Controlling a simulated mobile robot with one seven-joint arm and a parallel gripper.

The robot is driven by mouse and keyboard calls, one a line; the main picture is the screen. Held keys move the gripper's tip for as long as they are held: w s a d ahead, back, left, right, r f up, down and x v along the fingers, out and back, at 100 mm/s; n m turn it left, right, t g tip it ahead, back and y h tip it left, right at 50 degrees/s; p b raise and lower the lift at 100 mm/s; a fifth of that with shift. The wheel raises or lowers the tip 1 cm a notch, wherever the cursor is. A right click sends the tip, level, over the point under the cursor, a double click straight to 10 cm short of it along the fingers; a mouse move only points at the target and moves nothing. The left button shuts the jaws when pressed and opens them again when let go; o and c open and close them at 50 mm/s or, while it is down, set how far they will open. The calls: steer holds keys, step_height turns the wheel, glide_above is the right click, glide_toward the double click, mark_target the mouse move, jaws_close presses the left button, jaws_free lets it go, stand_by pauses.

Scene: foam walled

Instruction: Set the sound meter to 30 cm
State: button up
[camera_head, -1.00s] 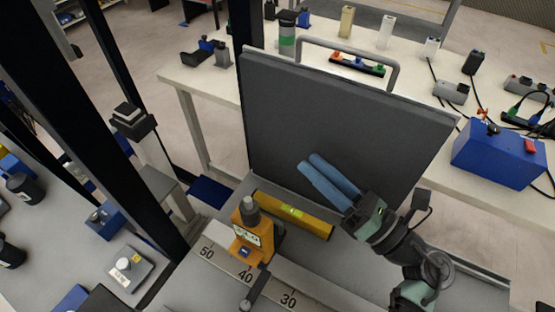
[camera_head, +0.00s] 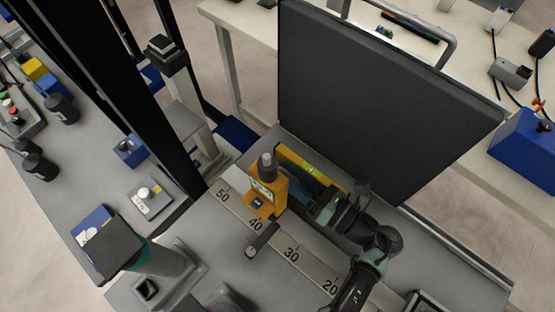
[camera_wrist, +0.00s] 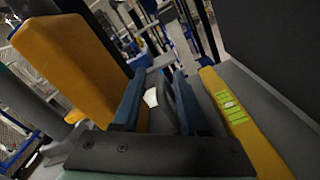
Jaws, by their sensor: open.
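The sound meter (camera_head: 266,192) is an upright orange body with a grey cylindrical top. It stands at the back edge of a ruler strip (camera_head: 291,255), beside the stretch between 40 and 50. In the wrist view the large orange body (camera_wrist: 70,62) at the left appears to be the meter. My gripper (camera_head: 300,180) is low behind and right of the meter, its blue fingers partly hidden by it. In the wrist view the fingers (camera_wrist: 158,85) are apart with nothing held, and the meter is outside them on the left.
A yellow spirit level (camera_head: 295,161) with a green vial lies just behind my gripper; it also shows in the wrist view (camera_wrist: 235,115). A dark upright panel (camera_head: 385,110) stands behind it. A small dark lever (camera_head: 262,240) lies across the ruler in front of the meter.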

steer(key=shift+x, duration=1.3)
jaws_close()
steer(key=shift+a, duration=0.15)
stand_by(0.3)
